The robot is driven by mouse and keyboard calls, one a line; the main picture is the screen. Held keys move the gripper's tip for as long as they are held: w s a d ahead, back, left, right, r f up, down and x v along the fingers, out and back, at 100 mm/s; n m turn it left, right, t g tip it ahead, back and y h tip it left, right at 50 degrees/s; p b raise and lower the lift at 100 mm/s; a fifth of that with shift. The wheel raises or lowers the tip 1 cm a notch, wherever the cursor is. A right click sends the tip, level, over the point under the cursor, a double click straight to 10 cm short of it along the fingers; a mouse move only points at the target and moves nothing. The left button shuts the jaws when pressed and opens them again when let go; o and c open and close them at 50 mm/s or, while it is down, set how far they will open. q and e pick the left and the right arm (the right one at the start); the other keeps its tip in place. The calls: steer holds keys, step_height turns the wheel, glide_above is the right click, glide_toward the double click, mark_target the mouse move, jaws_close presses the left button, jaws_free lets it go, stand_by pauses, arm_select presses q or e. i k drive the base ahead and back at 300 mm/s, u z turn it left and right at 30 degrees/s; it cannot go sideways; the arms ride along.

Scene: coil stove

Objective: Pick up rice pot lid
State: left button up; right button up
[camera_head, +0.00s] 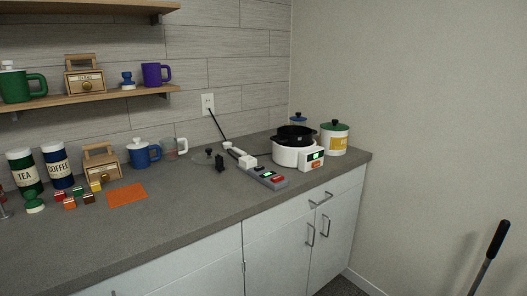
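A white rice cooker (285,156) with a green-lit display stands on the counter near the back right corner. A black pot (293,136) sits in its top and looks uncovered. To its left, a faint, see-through round shape with a dark knob (209,152) lies on the counter near the wall; it looks like a glass lid, but its outline is hard to make out. A small black object (220,163) stands just in front and to the right of the knob. Neither of my grippers is in view.
A grey device with a red button (270,178) and a white plug block (243,159) lie between knob and cooker. Mugs, canisters (57,165) and an orange mat (127,195) are left. The front counter is clear.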

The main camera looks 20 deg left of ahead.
mark_target(206, 158)
steer(key=z, duration=0.2)
steer(key=i, duration=1.35)
steer(key=u, duration=0.45)
